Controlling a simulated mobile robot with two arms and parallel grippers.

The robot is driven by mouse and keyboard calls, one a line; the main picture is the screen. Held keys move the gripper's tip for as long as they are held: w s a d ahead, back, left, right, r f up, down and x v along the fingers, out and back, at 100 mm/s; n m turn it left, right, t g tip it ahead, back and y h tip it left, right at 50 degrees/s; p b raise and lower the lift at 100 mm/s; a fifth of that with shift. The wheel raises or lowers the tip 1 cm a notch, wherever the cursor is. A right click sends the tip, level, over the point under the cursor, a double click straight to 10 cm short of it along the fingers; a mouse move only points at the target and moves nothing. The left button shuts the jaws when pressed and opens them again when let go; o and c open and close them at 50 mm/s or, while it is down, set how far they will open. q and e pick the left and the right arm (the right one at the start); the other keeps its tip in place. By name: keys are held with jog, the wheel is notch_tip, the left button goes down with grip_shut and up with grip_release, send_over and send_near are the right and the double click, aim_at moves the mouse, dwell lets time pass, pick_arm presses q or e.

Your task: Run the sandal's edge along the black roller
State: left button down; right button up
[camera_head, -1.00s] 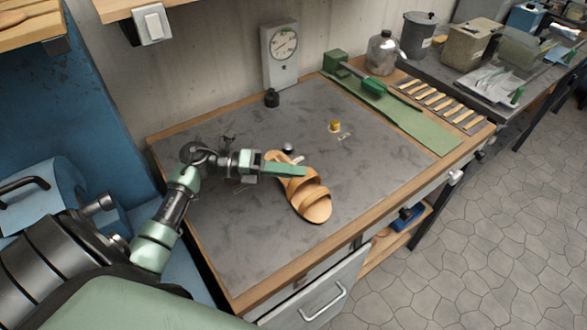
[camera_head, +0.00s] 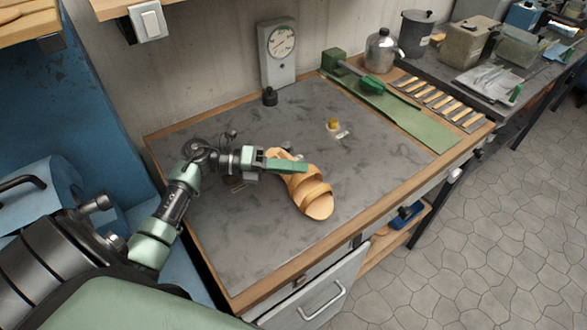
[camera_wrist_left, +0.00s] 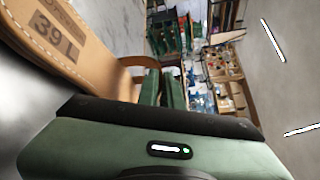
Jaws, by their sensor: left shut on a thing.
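A tan leather sandal (camera_head: 316,198) with broad straps is held over the grey work surface, its rounded end toward the front. My left gripper (camera_head: 289,166) is shut on the sandal from the left, at its far end. In the left wrist view the sandal's insole (camera_wrist_left: 75,45), stamped "39 L", fills the upper left. The green fingers (camera_wrist_left: 162,87) there are close together beside the strap; the exact contact is hidden. I cannot pick out a black roller for certain. My right gripper is not in view.
The workbench's grey top (camera_head: 370,165) is mostly clear. A small yellow item (camera_head: 333,124) lies behind the sandal. A dial gauge box (camera_head: 279,52) and a small black object (camera_head: 270,97) stand at the back. A blue machine (camera_head: 95,110) borders the left.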

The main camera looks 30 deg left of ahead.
pick_arm(q)
jog(key=shift+w+d+r, duration=0.1)
jog(key=shift+w+d, duration=0.05)
jog(key=shift+w, duration=0.2)
dwell(0.7)
jog(key=shift+a+b, duration=0.3)
jog(key=shift+b, duration=0.15)
dwell(0.4)
jog(key=shift+w+a+f+b, duration=0.1)
jog(key=shift+a+f+b, duration=0.2)
jog(key=shift+a, duration=0.3)
jog(key=shift+a+r+b, duration=0.1)
jog(key=shift+a+b, duration=0.05)
jog(key=shift+b, duration=0.15)
dwell(0.9)
jog(key=shift+w+a+b, duration=0.25)
jog(key=shift+a+b, duration=0.25)
jog(key=shift+a, duration=0.3)
